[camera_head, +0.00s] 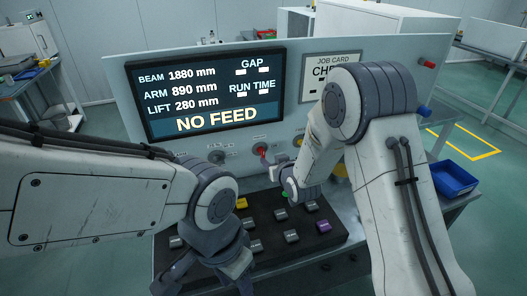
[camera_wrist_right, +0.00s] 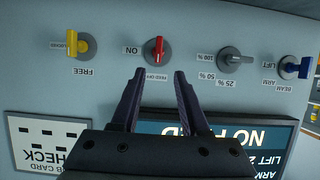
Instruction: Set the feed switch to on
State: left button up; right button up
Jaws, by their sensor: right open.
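The feed switch (camera_head: 262,150) is a red handle on a round grey dial on the panel. In the right wrist view the feed switch (camera_wrist_right: 158,50) lies along the line towards its "FEED OFF" label, and "ON" is at its left. The panel's display (camera_head: 215,90) reads "NO FEED". My right gripper (camera_head: 276,172) is near the panel, just below the switch. In the wrist view my right gripper (camera_wrist_right: 159,73) is open and empty, its two fingers pointing at the switch. Contact cannot be told. My left gripper (camera_head: 205,282) is low over the front, fingers apart, partly cut off.
Beside the switch are a grey percent dial (camera_wrist_right: 230,56), a blue lever (camera_wrist_right: 292,69) and a yellow lever (camera_wrist_right: 80,44). A dark button console (camera_head: 262,236) lies below the panel. A blue bin (camera_head: 454,180) stands at the right.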

aim_at(264, 153)
jog(key=p+x, duration=0.2)
jog(key=x, duration=0.8)
jog(key=shift+w+f, duration=0.1)
jog(key=shift+w, duration=0.2)
jog(key=shift+d, duration=0.1)
grip_shut()
